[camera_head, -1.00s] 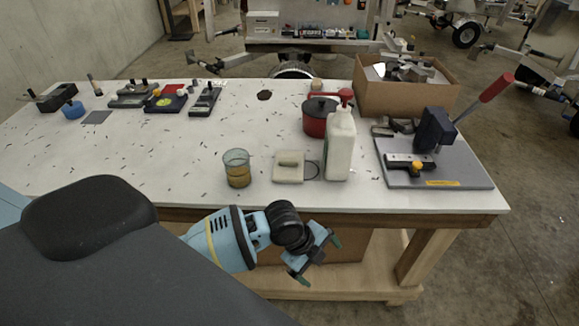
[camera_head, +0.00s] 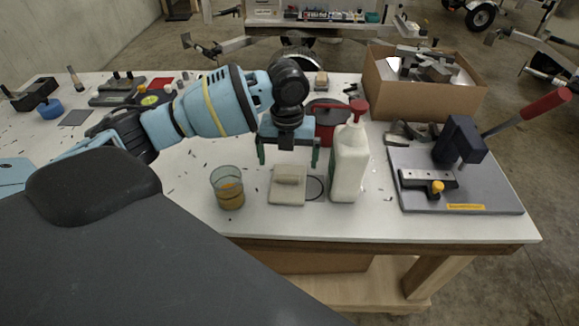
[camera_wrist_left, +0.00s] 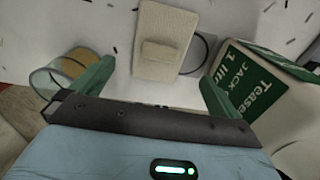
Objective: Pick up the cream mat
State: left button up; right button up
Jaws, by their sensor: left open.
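In the left wrist view the mat (camera_wrist_left: 148,72) shows whole at the top centre, beyond the fingers. My left gripper (camera_head: 288,158) points down, open and empty, above and slightly behind the mat. Its green fingers also show in the left wrist view (camera_wrist_left: 152,92), apart from the mat. My right gripper is not in view.
A thin dark ring (camera_head: 315,188) lies beside the mat. A red pot (camera_head: 328,115) stands behind the bottle. A lever press (camera_head: 455,175) and a cardboard box (camera_head: 420,90) are at right. The table's front edge is clear.

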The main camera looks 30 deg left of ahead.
aim_at(288, 176)
pick_arm(q)
jog(key=shift+w+a+r, duration=0.1)
jog(key=shift+w+a, duration=0.2)
jog(key=shift+w, duration=0.1)
jog(key=shift+s+d, duration=0.1)
jog(key=shift+s, duration=0.05)
jog(key=shift+s+f, duration=0.1)
jog(key=shift+f, duration=0.95)
jog(key=shift+d+f, duration=0.1)
jog(key=shift+f, duration=2.65)
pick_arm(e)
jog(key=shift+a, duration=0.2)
pick_arm(q)
jog(key=shift+c, duration=0.4)
